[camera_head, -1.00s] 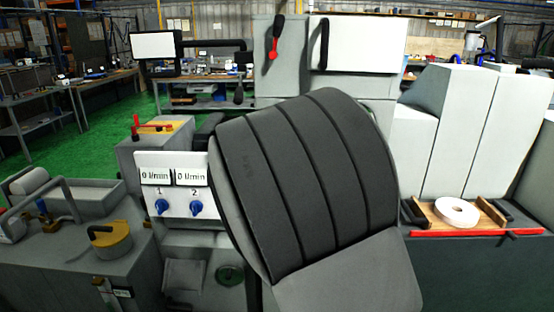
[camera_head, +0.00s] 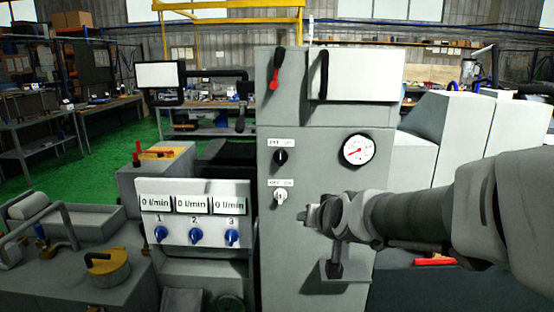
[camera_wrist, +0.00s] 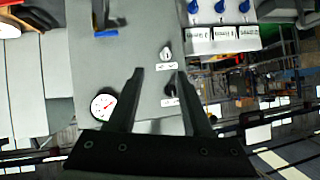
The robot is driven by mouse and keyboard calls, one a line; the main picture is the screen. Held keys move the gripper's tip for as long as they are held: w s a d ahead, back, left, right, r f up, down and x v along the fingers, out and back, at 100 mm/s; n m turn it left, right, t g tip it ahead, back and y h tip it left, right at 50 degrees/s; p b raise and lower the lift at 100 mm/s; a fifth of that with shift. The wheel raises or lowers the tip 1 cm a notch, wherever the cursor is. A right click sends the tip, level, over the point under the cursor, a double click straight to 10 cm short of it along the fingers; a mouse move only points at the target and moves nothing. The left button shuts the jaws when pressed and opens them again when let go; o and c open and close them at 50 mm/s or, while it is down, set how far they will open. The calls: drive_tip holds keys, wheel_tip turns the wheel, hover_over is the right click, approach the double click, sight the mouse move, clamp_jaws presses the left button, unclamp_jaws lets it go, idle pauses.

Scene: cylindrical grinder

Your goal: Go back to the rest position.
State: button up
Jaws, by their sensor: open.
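My gripper (camera_wrist: 157,78) is open and empty in the wrist view, its two dark fingers apart in front of the grey machine cabinet. In the head view my arm reaches in from the right, and my gripper (camera_head: 312,215) is in front of the cabinet's lower part, its fingers hard to make out. The grey cabinet (camera_head: 315,240) carries a black rotary switch (camera_head: 281,157), a light switch (camera_head: 280,196) below it and a round gauge (camera_head: 358,149). The gauge also shows in the wrist view (camera_wrist: 102,106), where the picture is turned.
Left of the cabinet is a panel (camera_head: 195,222) with three flow readouts at 0 l/min and blue knobs (camera_head: 195,236). A red lever (camera_head: 274,78) hangs on the cabinet's upper part. A yellow-lidded pot (camera_head: 106,264) stands at the lower left. Green floor shows beyond, on the left.

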drive_tip(key=s+d+f+g+h, duration=0.1)
drive_tip(key=s+d+g, duration=0.1)
drive_tip(key=s, duration=1)
drive_tip(key=s+d+f+n+g, duration=0.1)
drive_tip(key=s+d+g, duration=0.2)
drive_tip(key=s, duration=1)
drive_tip(key=shift+s+d+g+h, duration=0.2)
drive_tip(key=shift+d+g+h, duration=0.15)
drive_tip(key=shift+d, duration=0.25)
